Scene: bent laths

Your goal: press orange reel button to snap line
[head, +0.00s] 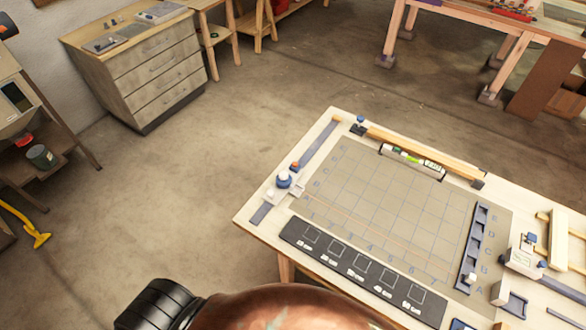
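A small orange button (295,165) shows at the left side of the workbench, next to a blue and white reel-like part (284,180). A grey strip (320,145) runs from there toward the bench's far left corner. The grey board with a marked grid (385,210) lies in the middle of the workbench (265,232). I cannot make out a line on the grid for certain. Neither gripper's fingers show. A dark ribbed part and a coppery rounded part at the bottom edge seem to be mine, and they hide the near floor.
A wooden bar (425,152) and a level (412,161) lie along the board's far edge. A black strip with labelled squares (360,268) lies in front. A blue slotted rail (473,245) and a white block (522,262) stand right. A drawer cabinet (150,75) stands back left. Floor between is clear.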

